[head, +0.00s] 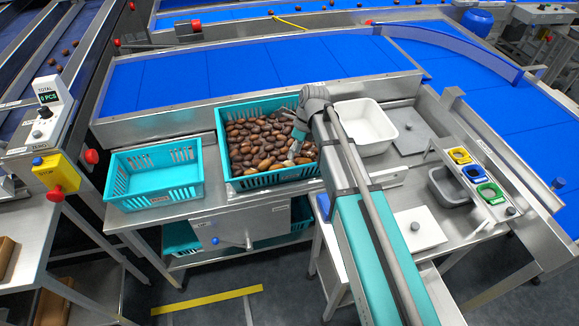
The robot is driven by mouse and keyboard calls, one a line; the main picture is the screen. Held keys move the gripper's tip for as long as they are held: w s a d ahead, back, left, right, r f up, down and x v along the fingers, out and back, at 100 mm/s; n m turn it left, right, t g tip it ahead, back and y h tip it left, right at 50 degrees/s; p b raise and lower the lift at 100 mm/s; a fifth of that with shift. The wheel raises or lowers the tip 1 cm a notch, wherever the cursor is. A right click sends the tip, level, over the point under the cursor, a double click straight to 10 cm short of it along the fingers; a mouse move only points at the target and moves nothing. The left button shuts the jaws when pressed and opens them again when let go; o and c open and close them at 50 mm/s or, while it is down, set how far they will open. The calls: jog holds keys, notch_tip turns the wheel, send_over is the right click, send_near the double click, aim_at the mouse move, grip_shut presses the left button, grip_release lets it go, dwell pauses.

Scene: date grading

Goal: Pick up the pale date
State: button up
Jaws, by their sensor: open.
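A teal slotted crate (226,172) stands on the steel table and holds a heap of brown dates (256,141). Some dates in the heap look lighter than others, but at this size I cannot tell which one is the pale date. My gripper (292,159) is open and points down at the right part of the heap, inside the crate's outline. I cannot tell whether its fingers touch any date. My arm and gripper hide the crate's right end and some dates there.
An empty teal crate (155,200) stands left of the full one. A white tub (377,139) is close to the right, behind my arm. A grey bin (449,191) and a panel with yellow, blue and green rings stand farther right. A blue conveyor (235,70) runs behind.

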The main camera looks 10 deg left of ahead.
aim_at(290, 162)
jog(key=shift+f, duration=0.1)
jog(key=shift+b+x, duration=2.45)
jog(key=shift+b, duration=0.05)
jog(key=shift+s+a, duration=0.1)
jog(key=c, duration=0.4)
jog(key=shift+c, duration=0.2)
